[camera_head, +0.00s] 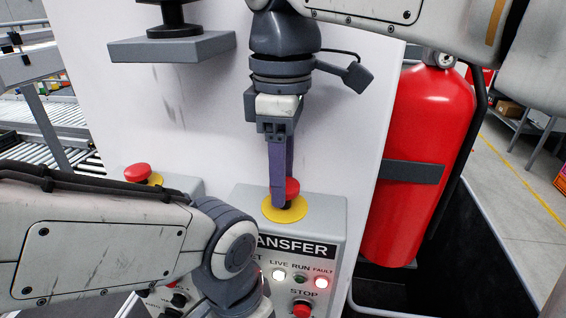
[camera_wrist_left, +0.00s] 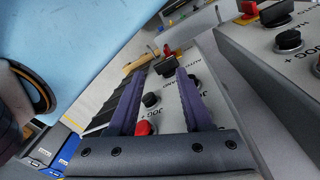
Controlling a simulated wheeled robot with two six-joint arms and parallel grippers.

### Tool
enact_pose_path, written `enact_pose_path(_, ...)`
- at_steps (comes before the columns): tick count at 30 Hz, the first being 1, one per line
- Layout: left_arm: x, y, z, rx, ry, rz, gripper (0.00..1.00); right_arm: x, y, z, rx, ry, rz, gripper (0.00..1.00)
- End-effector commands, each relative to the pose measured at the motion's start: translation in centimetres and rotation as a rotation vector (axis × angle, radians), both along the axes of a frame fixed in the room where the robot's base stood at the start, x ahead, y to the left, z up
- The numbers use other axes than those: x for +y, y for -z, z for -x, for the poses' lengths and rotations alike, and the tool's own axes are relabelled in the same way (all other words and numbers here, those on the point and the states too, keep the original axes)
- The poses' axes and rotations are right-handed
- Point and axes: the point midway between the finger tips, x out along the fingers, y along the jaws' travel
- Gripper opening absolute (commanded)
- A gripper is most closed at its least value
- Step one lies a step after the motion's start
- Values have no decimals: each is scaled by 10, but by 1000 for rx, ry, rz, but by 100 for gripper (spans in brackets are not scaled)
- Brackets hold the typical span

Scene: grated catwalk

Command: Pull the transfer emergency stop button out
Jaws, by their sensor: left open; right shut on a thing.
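The transfer emergency stop button (camera_head: 292,187) is a red mushroom head over a yellow disc (camera_head: 297,211), on the sloped top of the grey box marked TRANSFER (camera_head: 337,222). My right gripper (camera_head: 281,198) reaches down from above and is shut on the button, its purple fingers hiding the left part of the red head. My left arm crosses the lower left of the head view, its fingers not visible there. In the left wrist view my left gripper (camera_wrist_left: 165,72) is open, over a control panel with JOG labels (camera_wrist_left: 172,118).
A second red button (camera_head: 138,172) tops the box to the left, partly hidden by my left arm. A red extinguisher (camera_head: 418,150) stands close on the right. The box front has lit lamps (camera_head: 321,282) and a STOP button (camera_head: 301,309). A grey shelf (camera_head: 172,47) juts out above.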

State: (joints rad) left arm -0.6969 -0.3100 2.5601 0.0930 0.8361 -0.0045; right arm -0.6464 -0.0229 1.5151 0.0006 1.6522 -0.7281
Motion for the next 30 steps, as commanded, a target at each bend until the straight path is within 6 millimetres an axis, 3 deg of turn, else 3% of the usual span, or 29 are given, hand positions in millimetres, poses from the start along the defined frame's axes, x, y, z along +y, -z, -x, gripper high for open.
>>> enact_pose_path(1,0,-9,0,0,1,0,50,0,-10,0,-3,0,-1,0)
enact_pose_path(10,0,-8,0,0,1,0,50,0,-9,0,-8,0,-5,0)
enact_pose_path(11,0,-8,0,0,1,0,50,0,-10,-1,-8,0,-5,61)
enact_pose_path(23,0,-7,0,0,1,0,50,0,-12,-1,-6,0,-3,62)
enact_pose_path(30,0,-8,0,0,1,0,50,1,-47,-2,-7,0,-5,62)
